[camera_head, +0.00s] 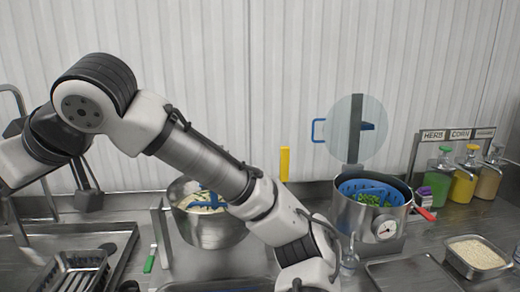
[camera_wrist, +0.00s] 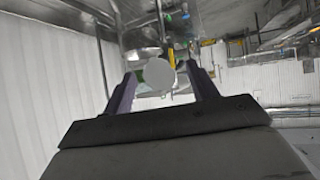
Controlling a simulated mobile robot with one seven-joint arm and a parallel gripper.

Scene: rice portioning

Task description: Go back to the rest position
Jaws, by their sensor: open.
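My gripper (camera_wrist: 163,78) shows in the wrist view with its two dark fingers spread apart, so it is open. A pale round shape (camera_wrist: 159,73) shows between the fingertips; I cannot tell what it is or how far off, and neither finger visibly closes on it. In the head view my arm reaches across from the left and bends down to the bottom centre. The gripper's fingers are not visible there.
A metal pot with beige contents (camera_head: 212,232) stands behind my arm. A steel cooker (camera_head: 355,228) with a blue basket (camera_head: 372,189) stands to its right, its round lid (camera_head: 357,125) raised. Sauce dispensers (camera_head: 463,188) and a rice tray (camera_head: 478,252) are at right.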

